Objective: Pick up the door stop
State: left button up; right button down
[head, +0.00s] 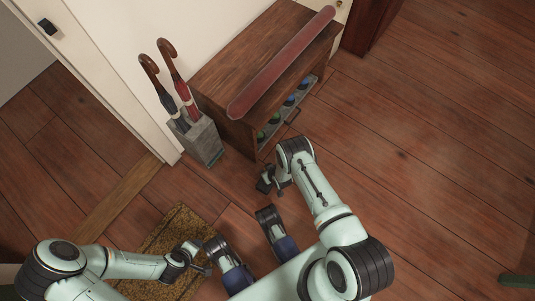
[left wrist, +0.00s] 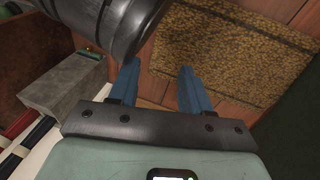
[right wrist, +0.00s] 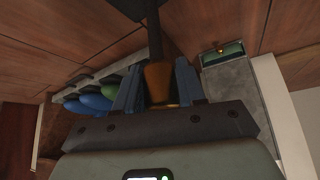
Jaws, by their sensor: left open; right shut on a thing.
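In the right wrist view, my right gripper (right wrist: 157,70) is shut on a brown tapered piece, which looks like the door stop (right wrist: 158,82). A dark narrow bar shows just beyond it, and I cannot tell whether the two are joined. In the head view, my right gripper (head: 269,183) is low over the floor in front of the wooden cabinet, and what it holds is too small to make out. My left gripper (head: 202,258) is open and empty by the doormat (head: 172,233). Its spread blue fingers (left wrist: 157,75) show in the left wrist view.
A wooden cabinet (head: 222,70) bears a long red cushion (head: 283,62), with several blue and green things on its low shelf. A grey stand (head: 203,143) holds two umbrellas beside it. A white door frame is at the left.

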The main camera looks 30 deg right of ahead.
jog(key=shift+w+r, duration=0.1)
jog(key=shift+w, duration=0.15)
jog(key=shift+r, duration=0.1)
